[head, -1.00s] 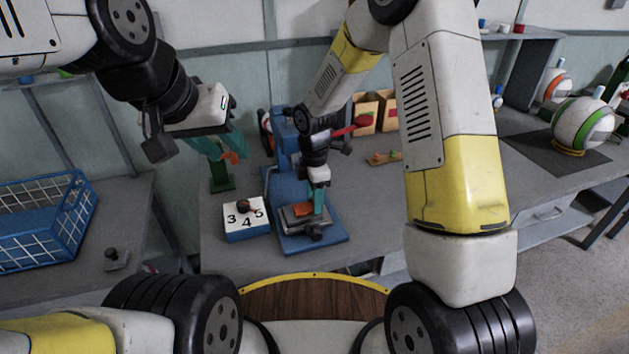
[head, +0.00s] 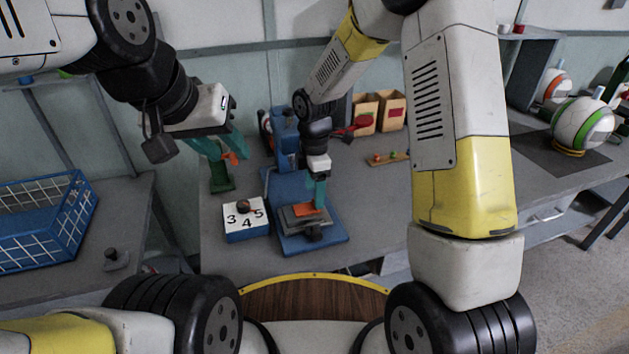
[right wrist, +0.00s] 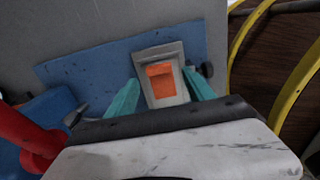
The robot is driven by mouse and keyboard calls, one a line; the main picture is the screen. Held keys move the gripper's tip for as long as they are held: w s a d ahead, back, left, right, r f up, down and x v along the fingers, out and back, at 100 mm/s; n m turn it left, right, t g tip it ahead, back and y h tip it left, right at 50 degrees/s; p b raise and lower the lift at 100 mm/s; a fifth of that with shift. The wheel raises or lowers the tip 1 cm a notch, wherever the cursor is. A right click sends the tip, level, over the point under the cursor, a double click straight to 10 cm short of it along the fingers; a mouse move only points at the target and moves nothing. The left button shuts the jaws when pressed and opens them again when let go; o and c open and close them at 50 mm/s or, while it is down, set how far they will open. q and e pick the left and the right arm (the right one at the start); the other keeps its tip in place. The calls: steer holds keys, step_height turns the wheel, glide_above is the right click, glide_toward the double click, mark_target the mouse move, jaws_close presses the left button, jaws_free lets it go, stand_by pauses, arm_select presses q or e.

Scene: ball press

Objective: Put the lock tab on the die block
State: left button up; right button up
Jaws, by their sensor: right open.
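The lock tab, a small orange plate (head: 305,209), lies on the grey die block (head: 291,219) on the blue press base. In the right wrist view the orange tab (right wrist: 161,85) lies on the pale grey face of the block (right wrist: 158,52). My right gripper (head: 319,202) is just over the block. Its teal fingers (right wrist: 161,96) stand open, apart on either side of the tab, with nothing visibly gripped. My left gripper (head: 233,152) is raised at the left, over a green stand. An orange piece shows at its fingertips; I cannot tell whether it is held.
The blue press column (head: 286,140) stands behind the base. A numbered block (head: 246,235) with a dark knob sits left of it. A blue wire basket (head: 40,215) is on the left table. Cardboard boxes (head: 391,111) stand behind, right. The bench right of the base is largely clear.

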steer(key=s+d+r+m+t, duration=0.1)
steer(key=s+d+r+m, duration=0.15)
steer(key=r, duration=0.65)
steer(key=s+d+r+m+t, duration=0.1)
steer(key=d+r+m, duration=0.2)
steer(key=r, duration=0.5)
steer(key=s+d+r+m+t, duration=0.1)
steer(key=s+d+r+m, duration=0.1)
steer(key=s+m, duration=0.3)
steer(key=s+d+r+m+t+y, duration=0.1)
steer(key=s+d+r+m, duration=0.2)
steer(key=s+m, duration=0.2)
steer(key=s+d+r+m+t+y, duration=0.1)
steer(key=s+d+r+m+t, duration=0.1)
steer(key=s+m, duration=0.3)
steer(key=shift+s+d+r, duration=0.55)
steer(key=shift+d+r, duration=0.15)
steer(key=shift+d, duration=0.15)
steer(key=shift+m, duration=0.25)
